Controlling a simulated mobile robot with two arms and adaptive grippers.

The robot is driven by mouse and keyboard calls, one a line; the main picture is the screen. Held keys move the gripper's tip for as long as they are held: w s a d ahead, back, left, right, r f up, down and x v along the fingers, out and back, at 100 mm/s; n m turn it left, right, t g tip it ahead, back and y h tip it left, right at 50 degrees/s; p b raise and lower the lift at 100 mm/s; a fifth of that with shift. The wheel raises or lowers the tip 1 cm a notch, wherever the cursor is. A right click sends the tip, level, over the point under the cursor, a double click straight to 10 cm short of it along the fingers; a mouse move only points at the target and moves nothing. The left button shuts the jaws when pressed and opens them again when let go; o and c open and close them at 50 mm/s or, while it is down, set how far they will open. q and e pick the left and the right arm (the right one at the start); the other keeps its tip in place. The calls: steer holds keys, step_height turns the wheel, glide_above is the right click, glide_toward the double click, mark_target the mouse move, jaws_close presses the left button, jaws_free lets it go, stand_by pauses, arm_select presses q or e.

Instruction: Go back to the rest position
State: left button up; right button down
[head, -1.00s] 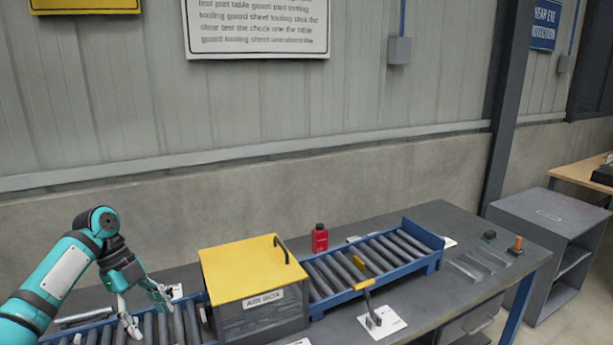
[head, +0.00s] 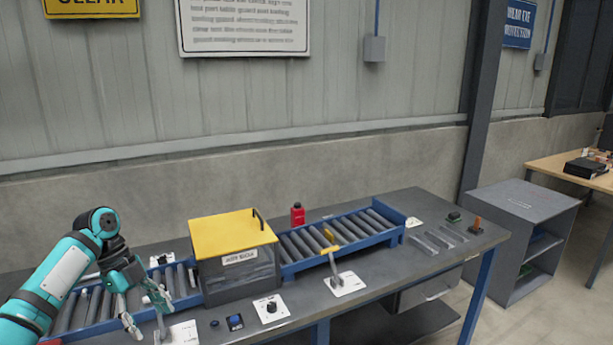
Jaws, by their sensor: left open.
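My left gripper (head: 146,315) is at the lower left of the head view, above the near edge of the left roller conveyor (head: 98,306). Its fingers are apart with nothing visible between them. My teal left arm comes in from the left edge. My right gripper is not in view. A grey box with a yellow lid (head: 233,235) stands across the conveyor to the right of my gripper, clear of it. The lid lies shut with a dark handle on its right side.
A red bottle (head: 298,214) stands behind the right roller conveyor (head: 325,236). A lever on a white plate (head: 344,284), a knob plate (head: 271,308) and a blue button (head: 235,322) are along the table's front. A grey cabinet (head: 523,200) stands right of the table.

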arm_select(q)
step_height(320, 180, down, 22)
steer(key=d+n+t+y+b, duration=0.1)
steer(key=n+b, duration=0.2)
steer(key=n, duration=0.3)
steer(key=s+f+n+t+y+b, duration=0.1)
steer(key=s+f+n, duration=0.3)
steer(key=f, duration=0.8)
steer(key=s+f+n+y+b, duration=0.1)
steer(key=s+f+n, duration=0.1)
steer(key=s+f, duration=0.65)
steer(key=s+d+f+n+y+b, duration=0.1)
steer(key=s+d+f+n+b, duration=0.15)
steer(key=s+f, duration=1.05)
steer(key=s+d+f+n+b, duration=0.2)
steer(key=s+d+f+n, duration=0.15)
steer(key=s+f, duration=0.95)
steer(key=s+d+f+n, duration=0.1)
steer(key=s+d, duration=0.1)
steer(key=s, duration=1)
steer(key=shift+s+d+f+n+t, duration=0.2)
steer(key=shift+f+n+t, duration=0.1)
steer(key=shift+f, duration=0.1)
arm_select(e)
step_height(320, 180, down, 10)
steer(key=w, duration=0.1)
